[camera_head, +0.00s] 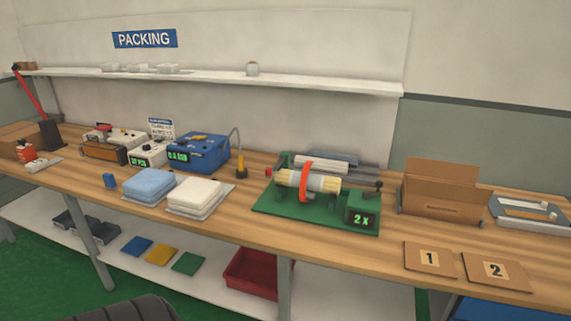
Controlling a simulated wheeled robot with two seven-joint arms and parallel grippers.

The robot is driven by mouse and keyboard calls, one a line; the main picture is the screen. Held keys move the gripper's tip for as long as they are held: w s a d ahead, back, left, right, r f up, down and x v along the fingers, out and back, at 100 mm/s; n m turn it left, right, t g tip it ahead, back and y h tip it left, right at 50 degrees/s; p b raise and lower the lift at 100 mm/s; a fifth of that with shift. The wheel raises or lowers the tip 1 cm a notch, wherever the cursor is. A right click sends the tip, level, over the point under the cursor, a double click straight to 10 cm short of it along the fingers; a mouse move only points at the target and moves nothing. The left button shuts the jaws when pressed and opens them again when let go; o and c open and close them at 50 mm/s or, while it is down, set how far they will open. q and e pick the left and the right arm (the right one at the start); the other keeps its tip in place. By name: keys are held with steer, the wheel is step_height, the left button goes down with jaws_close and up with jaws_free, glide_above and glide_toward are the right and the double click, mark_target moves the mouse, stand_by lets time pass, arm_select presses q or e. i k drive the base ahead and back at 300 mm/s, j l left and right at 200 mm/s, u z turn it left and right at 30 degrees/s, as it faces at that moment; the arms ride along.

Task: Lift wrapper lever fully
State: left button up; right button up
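A machine on a green base (274,213) stands on the bench right of the middle. It carries a pale rolled bundle (327,183) with an orange-red ring (306,181) around it. A green box with a display (362,220) reading "2 x" sits at its right end, with a dark knob (379,184) on a short stem above it. A red knob (268,173) shows at its left end. I cannot tell which part is the wrapper lever. A long red bar (32,93) also slopes up from a black stand at the far left. Neither gripper is in view.
White and blue instrument boxes (199,152) stand at the back left. Blue (149,184) and white (194,194) folded pads lie in front. An open cardboard box (440,208) and plates marked 1 (429,260) and 2 (496,270) are at right. A shelf (220,79) runs above.

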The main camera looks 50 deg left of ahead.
mark_target(269, 171)
steer(key=u, duration=1.6)
